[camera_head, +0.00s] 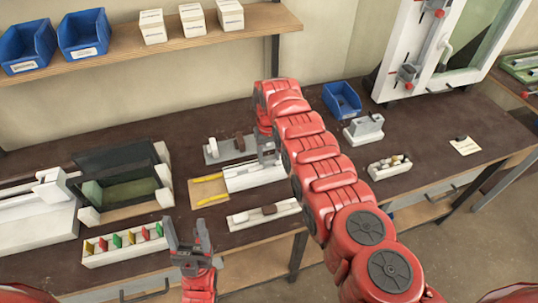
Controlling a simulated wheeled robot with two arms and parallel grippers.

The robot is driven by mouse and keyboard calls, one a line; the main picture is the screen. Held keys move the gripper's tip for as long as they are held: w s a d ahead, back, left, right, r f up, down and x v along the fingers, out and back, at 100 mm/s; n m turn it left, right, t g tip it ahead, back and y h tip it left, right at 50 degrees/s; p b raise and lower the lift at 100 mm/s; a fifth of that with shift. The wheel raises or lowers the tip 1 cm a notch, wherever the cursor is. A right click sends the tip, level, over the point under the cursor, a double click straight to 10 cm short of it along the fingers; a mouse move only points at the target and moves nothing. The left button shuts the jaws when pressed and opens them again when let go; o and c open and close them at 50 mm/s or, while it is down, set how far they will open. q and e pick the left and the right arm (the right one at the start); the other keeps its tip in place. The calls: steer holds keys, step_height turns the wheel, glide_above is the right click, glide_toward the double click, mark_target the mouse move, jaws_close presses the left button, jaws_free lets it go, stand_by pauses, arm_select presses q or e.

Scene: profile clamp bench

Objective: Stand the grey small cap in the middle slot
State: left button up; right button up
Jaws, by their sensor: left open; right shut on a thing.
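A grey rack (226,155) lies on the dark bench top, with a white piece (212,147) standing at its left and a brown piece (239,141) near its middle. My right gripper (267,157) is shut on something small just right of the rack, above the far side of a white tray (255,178). The held thing is mostly hidden by the fingers, so I cannot tell that it is the grey small cap. The slots are too small to make out. My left gripper (187,238) is open and empty near the front edge of the bench.
A white strip tray (238,221) with brown and pale pieces lies in front. A white box of coloured tabs (108,256) and a green-and-black fixture (125,178) stand left. A blue bin (342,99), grey-white block (364,129) and small-parts tray (389,167) stand right.

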steer(key=shift+f, duration=0.25)
steer(key=shift+f+b, duration=0.4)
steer(key=shift+b, duration=0.25)
steer(key=o, duration=1.4)
steer(key=shift+c, duration=0.2)
